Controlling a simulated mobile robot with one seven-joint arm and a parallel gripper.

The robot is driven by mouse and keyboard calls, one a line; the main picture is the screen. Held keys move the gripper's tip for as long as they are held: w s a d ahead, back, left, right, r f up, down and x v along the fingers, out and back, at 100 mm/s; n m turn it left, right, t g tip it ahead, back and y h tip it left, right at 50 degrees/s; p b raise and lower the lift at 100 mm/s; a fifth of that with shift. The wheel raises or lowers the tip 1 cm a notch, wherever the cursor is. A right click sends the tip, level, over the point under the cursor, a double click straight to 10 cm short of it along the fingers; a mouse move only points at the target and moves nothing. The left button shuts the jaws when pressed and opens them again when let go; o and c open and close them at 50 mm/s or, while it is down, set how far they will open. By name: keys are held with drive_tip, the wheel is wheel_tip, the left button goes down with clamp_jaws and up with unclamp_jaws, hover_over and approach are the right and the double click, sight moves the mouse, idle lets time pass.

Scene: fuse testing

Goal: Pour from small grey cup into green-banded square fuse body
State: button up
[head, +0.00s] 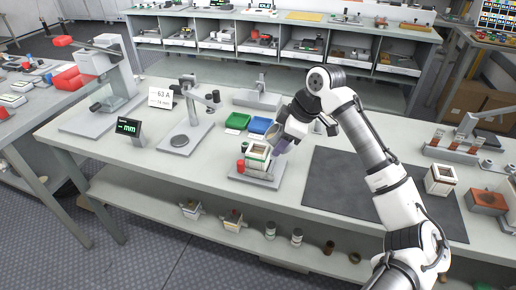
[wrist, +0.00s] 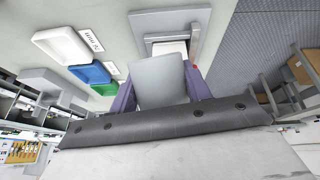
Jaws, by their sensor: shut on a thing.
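My gripper (head: 278,142) is shut on the small grey cup (head: 271,132) and holds it tilted just above the green-banded square fuse body (head: 257,151). In the wrist view the grey cup (wrist: 160,79) sits between my purple fingers (wrist: 160,88). The fuse body stands upright on a grey base plate (head: 262,183). The wrist view shows part of a white block with a grey frame (wrist: 172,27) beyond the cup. The cup's contents and the inside of the fuse body are hidden.
A green tray (head: 237,121) and a blue tray (head: 260,125) lie behind the fuse body. A small red part (head: 240,165) is at its left. A dark mat (head: 340,195) covers the table to the right, where another square fuse body (head: 440,180) stands. A scale (head: 180,140) stands left.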

drive_tip(key=shift+r+h, duration=0.1)
drive_tip(key=shift+h, duration=0.2)
idle(0.4)
drive_tip(key=shift+f+h, duration=0.3)
drive_tip(key=shift+h, duration=0.3)
idle(1.2)
drive_tip(key=shift+f, duration=0.1)
drive_tip(key=shift+r+h, duration=0.2)
drive_tip(key=shift+h, duration=0.4)
drive_tip(key=shift+f+y, duration=0.3)
drive_tip(key=shift+y, duration=0.2)
drive_tip(key=shift+r+y, duration=0.35)
drive_tip(key=shift+y, duration=0.95)
